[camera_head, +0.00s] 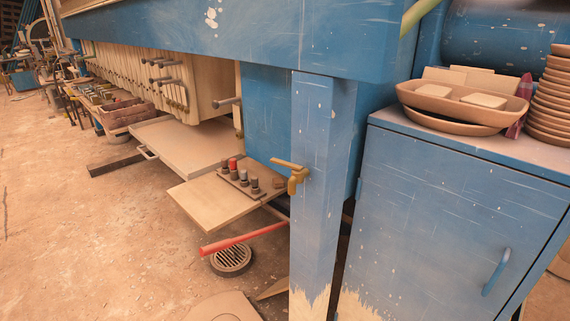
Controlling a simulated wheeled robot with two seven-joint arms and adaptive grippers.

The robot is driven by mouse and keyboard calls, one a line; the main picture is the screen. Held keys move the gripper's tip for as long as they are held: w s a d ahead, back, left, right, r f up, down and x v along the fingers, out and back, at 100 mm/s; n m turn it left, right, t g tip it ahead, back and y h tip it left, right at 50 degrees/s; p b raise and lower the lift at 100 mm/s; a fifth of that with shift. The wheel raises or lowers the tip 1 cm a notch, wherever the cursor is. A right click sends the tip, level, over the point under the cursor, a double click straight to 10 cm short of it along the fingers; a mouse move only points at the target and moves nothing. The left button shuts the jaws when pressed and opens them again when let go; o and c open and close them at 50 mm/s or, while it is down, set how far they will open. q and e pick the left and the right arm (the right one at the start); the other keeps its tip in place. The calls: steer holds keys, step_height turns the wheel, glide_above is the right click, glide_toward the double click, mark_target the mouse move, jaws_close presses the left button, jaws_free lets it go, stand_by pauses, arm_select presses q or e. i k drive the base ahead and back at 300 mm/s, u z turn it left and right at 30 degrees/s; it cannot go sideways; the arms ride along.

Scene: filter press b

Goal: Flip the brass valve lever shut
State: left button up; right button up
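The brass valve (296,182) is a small tap on the left edge of the chipped blue upright post (318,140), near the middle of the picture. Its lever (287,164) lies on top, roughly level, with its free end pointing left. The valve's short spout points down. Neither of my grippers is in view, and nothing touches the lever.
A wooden board (210,203) with a rack of small knobs (250,180) lies behind and left of the valve. A red bar (243,239) slants below, above a round floor drain (231,260). A blue cabinet (440,220) with stacked dishes (552,105) stands right.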

mark_target(298, 167)
steer(key=z, duration=0.6)
steer(key=i, duration=1.1)
steer(key=u, duration=0.35)
